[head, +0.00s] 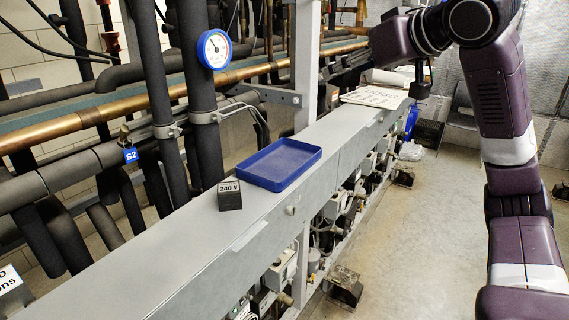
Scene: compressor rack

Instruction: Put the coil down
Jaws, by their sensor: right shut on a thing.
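My right gripper (419,74) is at the upper right, above the far end of the grey ledge and on its aisle side. It is shut on a small dark block (420,90), which looks like a coil; its face and any label are too small to read. A black cube marked "240 V" (231,195) sits upright on the grey ledge (222,240), apart from my gripper. An empty blue tray (279,165) lies on the ledge just behind and right of that cube. My left gripper is out of view.
A flat sheet with print (376,97) lies at the ledge's far end. Pipes and a round gauge (214,49) stand along the left, with a grey upright post (306,65) behind the tray. The ledge is bare between tray and sheet. Open floor lies right.

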